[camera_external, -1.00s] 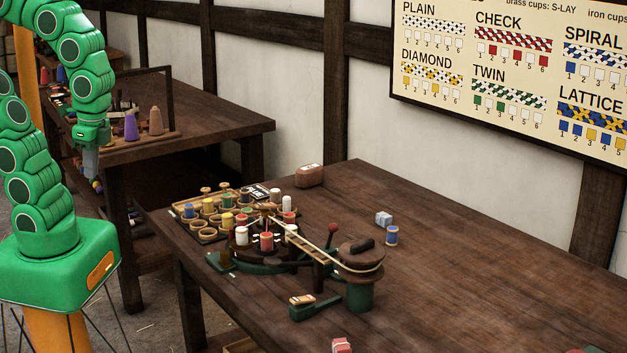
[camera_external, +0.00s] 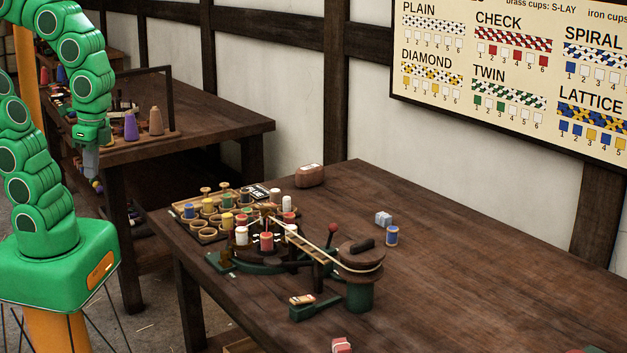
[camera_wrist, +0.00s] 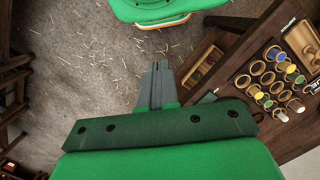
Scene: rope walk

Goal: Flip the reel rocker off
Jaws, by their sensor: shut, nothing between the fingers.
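A small green switch box (camera_external: 316,310) lies on the near table in front of the reel. A pale and orange-red piece (camera_external: 302,299) on its left end looks like the rocker; which way it is tipped is too small to tell. The reel (camera_external: 361,255) has a brown top on a green drum, with cord around it. My gripper (camera_external: 91,163) hangs at the left, well away from the switch box, its grey fingers pointing down. In the wrist view its fingers (camera_wrist: 156,68) are together and empty above the floor. The switch box does not show there.
A braiding machine (camera_external: 267,260) with bobbins stands left of the reel. Behind it is a tray of cups and spools (camera_external: 207,233). A blue spool (camera_external: 392,235) and a pale block (camera_external: 383,219) lie beyond the reel. The table's right side is mostly clear.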

